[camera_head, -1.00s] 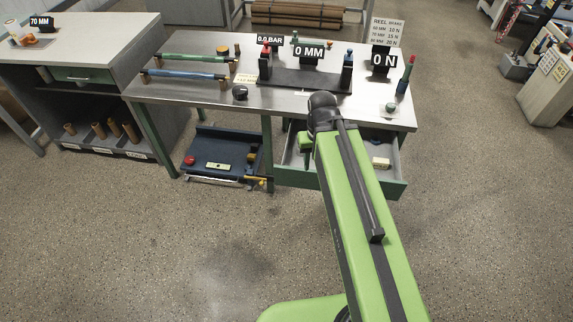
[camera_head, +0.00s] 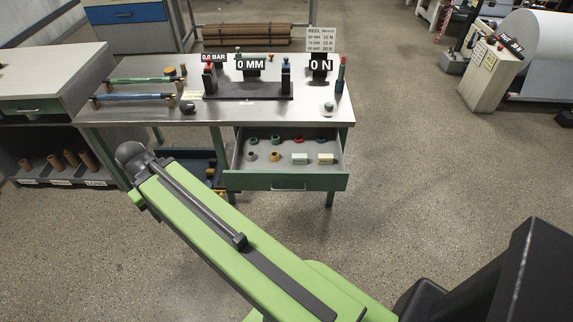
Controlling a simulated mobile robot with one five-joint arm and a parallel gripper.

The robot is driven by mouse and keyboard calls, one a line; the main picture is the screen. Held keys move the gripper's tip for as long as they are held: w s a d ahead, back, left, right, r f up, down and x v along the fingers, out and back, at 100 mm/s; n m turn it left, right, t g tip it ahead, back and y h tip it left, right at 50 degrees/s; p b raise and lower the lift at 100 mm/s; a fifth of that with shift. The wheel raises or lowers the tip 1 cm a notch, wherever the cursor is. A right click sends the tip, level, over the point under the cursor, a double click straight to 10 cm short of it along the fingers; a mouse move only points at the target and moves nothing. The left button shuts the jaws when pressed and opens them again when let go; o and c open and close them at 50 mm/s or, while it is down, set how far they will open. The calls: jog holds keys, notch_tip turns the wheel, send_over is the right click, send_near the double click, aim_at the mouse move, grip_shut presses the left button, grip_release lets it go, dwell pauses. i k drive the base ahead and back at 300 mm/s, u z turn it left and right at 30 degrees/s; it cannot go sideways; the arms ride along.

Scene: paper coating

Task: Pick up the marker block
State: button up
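Two small pale blocks lie at the front right inside the open drawer: a whitish-green block (camera_head: 299,158) and a cream block (camera_head: 325,158). Both have markings too small to read, so I cannot tell for sure which one is the marker block. My green arm reaches up and left across the picture, its dark rounded end left of the drawer. My gripper itself is not visible, and the blocks are clear of the arm.
The open drawer (camera_head: 285,182) also holds several small round coloured pieces. Above it, the steel table (camera_head: 225,113) carries a black fixture (camera_head: 247,88), signs and rollers. Cardboard tubes (camera_head: 70,158) stand in a shelf at left. The floor at right is open.

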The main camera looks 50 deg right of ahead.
aim_at(296, 159)
jog(key=z, duration=0.1)
jog(key=i, duration=1)
jog(key=u, duration=0.1)
